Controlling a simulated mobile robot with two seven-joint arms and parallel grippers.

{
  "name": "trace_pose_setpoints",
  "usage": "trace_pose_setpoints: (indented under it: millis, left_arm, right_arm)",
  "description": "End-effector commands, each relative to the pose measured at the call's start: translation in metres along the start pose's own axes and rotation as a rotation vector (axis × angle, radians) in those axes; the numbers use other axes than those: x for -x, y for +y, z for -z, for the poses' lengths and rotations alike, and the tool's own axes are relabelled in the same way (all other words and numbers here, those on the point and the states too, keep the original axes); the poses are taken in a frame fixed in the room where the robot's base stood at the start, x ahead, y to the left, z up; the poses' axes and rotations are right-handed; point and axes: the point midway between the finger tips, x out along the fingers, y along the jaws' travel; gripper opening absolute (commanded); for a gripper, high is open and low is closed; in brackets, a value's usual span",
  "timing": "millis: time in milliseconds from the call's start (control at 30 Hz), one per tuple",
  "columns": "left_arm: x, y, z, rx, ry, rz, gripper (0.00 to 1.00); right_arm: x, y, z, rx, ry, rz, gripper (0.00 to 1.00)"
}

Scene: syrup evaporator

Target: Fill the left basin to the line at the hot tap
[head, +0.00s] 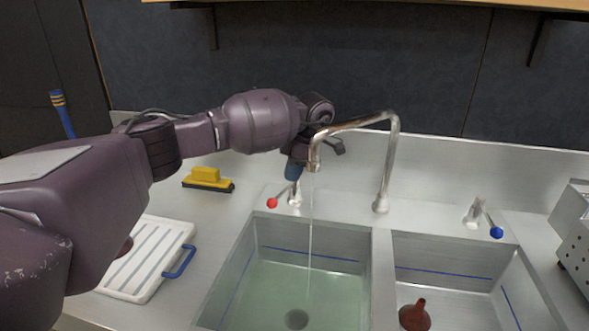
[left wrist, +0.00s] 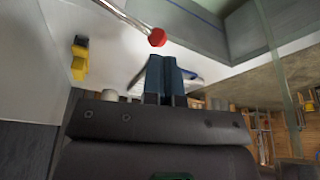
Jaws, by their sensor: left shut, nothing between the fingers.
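The left basin (head: 225,277) holds clear greenish water. A blue line (head: 310,254) runs around its inner wall; on the back wall the water surface looks a little below it. A thin stream of water (head: 311,235) falls from the curved spout (head: 314,155) into this basin. The hot tap's lever with its red knob (head: 272,203) stands behind the basin; the knob also shows in the left wrist view (left wrist: 157,37). My left gripper (head: 293,172) is shut and empty, its blue fingers (left wrist: 170,72) close to the tap and apart from the knob. My right gripper is out of view.
A cold tap with a blue knob (head: 497,232) stands at the right. The right basin (head: 455,247) holds a dark red funnel-like object (head: 415,315). A yellow brush (head: 207,178) and a white rack with a blue handle (head: 150,262) lie on the left counter.

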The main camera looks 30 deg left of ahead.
Motion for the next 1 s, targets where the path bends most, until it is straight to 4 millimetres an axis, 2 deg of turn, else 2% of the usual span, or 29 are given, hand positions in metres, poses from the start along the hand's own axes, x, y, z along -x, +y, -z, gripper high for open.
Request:
trace_pose_setpoints:
  millis: [33,200,400,600,1000]
  left_arm:
    - [-0.011,0.0,0.0,0.0,0.002,0.002,0.0]
    - [-0.038,-0.001,0.0,0.0,0.001,0.003,0.0]
    - [-0.059,0.0,0.0,0.0,0.001,0.002,0.0]
    - [-0.065,0.0,0.0,0.0,0.001,0.0,0.0]
    - [-0.066,0.0,0.004,-0.003,0.001,-0.001,0.0]
  right_arm:
    - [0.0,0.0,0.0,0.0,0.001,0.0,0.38]
    - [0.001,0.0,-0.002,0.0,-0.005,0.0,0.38]
    - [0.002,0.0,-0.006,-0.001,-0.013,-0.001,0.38]
    - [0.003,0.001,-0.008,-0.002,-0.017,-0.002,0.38]
    - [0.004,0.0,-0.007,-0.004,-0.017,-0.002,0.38]
